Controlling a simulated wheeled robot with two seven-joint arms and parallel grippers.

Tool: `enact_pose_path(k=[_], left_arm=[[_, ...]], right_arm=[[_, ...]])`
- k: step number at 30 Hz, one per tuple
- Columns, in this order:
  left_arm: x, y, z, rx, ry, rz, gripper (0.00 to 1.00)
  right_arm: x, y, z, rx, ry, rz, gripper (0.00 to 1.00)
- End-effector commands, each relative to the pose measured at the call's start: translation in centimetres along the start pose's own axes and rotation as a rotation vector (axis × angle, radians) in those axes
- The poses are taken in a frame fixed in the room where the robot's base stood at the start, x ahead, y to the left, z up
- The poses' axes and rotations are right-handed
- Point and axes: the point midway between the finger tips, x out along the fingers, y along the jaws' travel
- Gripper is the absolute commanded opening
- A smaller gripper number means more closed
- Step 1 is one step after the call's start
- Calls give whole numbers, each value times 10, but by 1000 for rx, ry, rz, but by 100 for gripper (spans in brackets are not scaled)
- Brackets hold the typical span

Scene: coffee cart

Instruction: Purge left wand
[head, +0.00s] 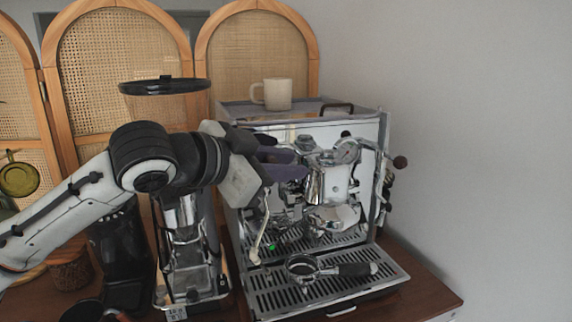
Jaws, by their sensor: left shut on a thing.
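The chrome espresso machine (362,140) stands on the wooden cart top. Its left wand (258,238) hangs down at the machine's left front, over the drip tray (327,295), with a small green spot near its lower end. My left gripper (290,164) is at the upper left of the machine's front, above the wand. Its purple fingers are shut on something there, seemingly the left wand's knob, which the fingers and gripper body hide. My right gripper is out of view.
A portafilter (302,268) with a black handle rests on the drip tray. A beige mug (277,94) stands on the machine. A grinder (185,245) stands left, partly behind my left arm. The right wand (384,195) hangs at the machine's right side. A rattan screen (110,60) stands behind.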

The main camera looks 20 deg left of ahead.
Motion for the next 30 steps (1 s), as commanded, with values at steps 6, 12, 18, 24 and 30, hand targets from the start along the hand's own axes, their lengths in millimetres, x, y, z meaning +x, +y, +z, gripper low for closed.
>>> enact_pose_path(k=[6, 12, 18, 24, 30], left_arm=[[0, 0, 0, -1, -1, 0, 34], [0, 0, 0, 0, 0, -1, 40], [-4, -1, 0, 0, 0, -2, 40], [-36, -1, 1, 2, 1, -5, 40], [-75, -1, 2, 1, -1, -5, 40]], right_arm=[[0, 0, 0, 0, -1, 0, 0], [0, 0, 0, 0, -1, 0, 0], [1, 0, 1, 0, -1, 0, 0], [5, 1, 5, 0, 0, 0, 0], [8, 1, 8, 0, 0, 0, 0]])
